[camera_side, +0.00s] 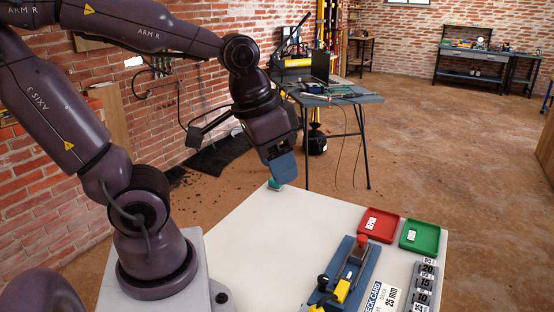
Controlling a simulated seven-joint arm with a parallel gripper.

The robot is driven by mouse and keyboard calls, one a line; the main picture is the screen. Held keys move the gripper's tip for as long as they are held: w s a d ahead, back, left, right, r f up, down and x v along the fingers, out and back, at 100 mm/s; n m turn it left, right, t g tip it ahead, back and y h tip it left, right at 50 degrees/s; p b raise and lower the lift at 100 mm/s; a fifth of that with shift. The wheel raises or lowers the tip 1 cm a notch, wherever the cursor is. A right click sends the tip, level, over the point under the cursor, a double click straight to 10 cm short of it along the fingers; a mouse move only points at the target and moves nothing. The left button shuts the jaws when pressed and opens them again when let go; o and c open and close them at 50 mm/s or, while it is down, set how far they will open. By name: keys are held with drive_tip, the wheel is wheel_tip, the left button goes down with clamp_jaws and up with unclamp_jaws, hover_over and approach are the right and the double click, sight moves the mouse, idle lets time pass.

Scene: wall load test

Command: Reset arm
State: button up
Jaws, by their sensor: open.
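My gripper (276,183) points down over the far left part of the white work table (260,240). Its blue hand shows below the dark wrist, with a teal tip at the bottom near the table's far edge. It is open, and I see nothing held in it. The gap between the fingers is too small to make out. It is well apart from the things on the table.
A red tray (369,237) and a green tray (408,245) lie at the table's right. In front are a blue fixture (360,283) with a yellow lever, a white card (381,298) and a grey numbered rack (421,300). The table's middle is clear. A brick wall (50,190) stands left.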

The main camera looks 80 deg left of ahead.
drive_tip(key=r, duration=0.1)
drive_tip(key=d+r+t, duration=0.1)
drive_tip(key=s+r+t, duration=0.1)
drive_tip(key=shift+d+r+m, duration=0.2)
drive_tip(key=shift+d+m, duration=0.05)
drive_tip(key=shift+m, duration=0.15)
